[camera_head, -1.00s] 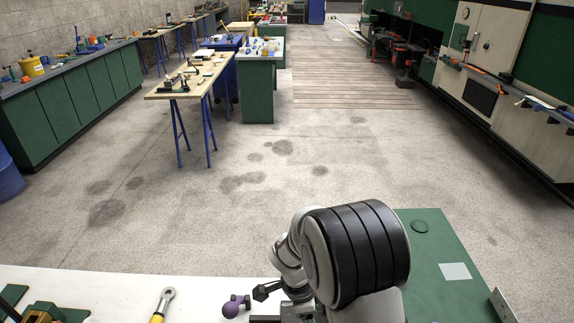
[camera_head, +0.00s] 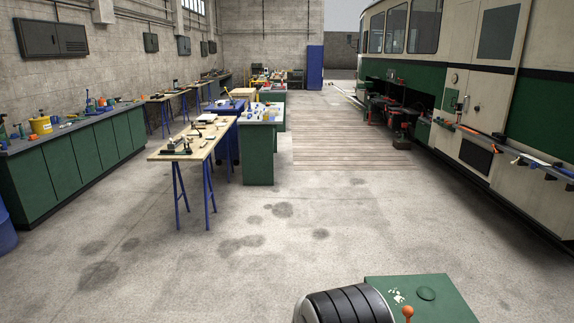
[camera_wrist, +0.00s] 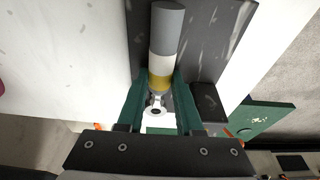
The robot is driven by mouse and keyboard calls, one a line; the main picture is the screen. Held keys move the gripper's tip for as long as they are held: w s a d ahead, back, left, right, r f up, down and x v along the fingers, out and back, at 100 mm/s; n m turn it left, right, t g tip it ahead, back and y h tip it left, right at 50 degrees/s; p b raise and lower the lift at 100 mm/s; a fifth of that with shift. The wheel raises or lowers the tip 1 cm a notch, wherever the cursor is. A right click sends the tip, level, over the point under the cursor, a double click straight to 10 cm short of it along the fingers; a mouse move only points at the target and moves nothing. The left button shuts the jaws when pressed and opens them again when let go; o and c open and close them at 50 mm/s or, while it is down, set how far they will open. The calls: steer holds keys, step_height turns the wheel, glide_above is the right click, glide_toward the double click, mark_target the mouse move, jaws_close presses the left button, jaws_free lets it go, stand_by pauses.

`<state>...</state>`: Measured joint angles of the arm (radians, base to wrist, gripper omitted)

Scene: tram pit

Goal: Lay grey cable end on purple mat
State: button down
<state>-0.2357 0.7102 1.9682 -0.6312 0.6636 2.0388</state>
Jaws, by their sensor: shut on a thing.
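In the wrist view my gripper (camera_wrist: 161,88) has its green fingers closed on the grey cable end (camera_wrist: 167,25). The cable end is a thick grey cylinder with a white band, a gold band and a metal ring lug between the fingers. A dark grey surface (camera_wrist: 210,38) lies behind it; I cannot tell whether they touch. The head view shows only part of my arm at the bottom, and neither my gripper nor the cable end.
A white worktop (camera_wrist: 60,50) flanks the dark surface in the wrist view. A small black block (camera_wrist: 207,101) is right of the fingers. In the head view, a green top (camera_head: 440,305) with an orange-knobbed lever (camera_head: 407,312) is beside my arm. Open floor (camera_head: 270,270) lies beyond.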

stand_by(0.5)
steer(key=shift+d+v, duration=0.25)
steer(key=shift+v, duration=0.7)
steer(key=shift+d+v, duration=0.2)
steer(key=shift+v, duration=0.8)
steer(key=shift+d+v, duration=0.25)
steer(key=shift+v, duration=0.7)
steer(key=shift+r, duration=0.2)
steer(key=shift+w, duration=0.15)
steer(key=w+a+r, duration=0.2)
steer(key=w+a, duration=0.1)
steer(key=a, duration=0.4)
steer(key=w+a+r, duration=0.1)
steer(key=w+a, duration=0.2)
steer(key=a, duration=0.4)
steer(key=s+a+r+m, duration=0.1)
steer(key=a+r, duration=0.1)
steer(key=a, duration=0.7)
steer(key=s+a+r, duration=0.1)
steer(key=a+r, duration=0.1)
steer(key=a, duration=0.7)
steer(key=s+a+f, duration=0.2)
steer(key=s+a, duration=0.1)
steer(key=s, duration=0.7)
steer(key=s+a+f+n, duration=0.1)
steer(key=s+a+f, duration=0.1)
steer(key=s, duration=0.9)
steer(key=shift+s+a+f, duration=0.2)
steer(key=shift+a+f, duration=0.05)
steer(key=shift+a, duration=0.25)
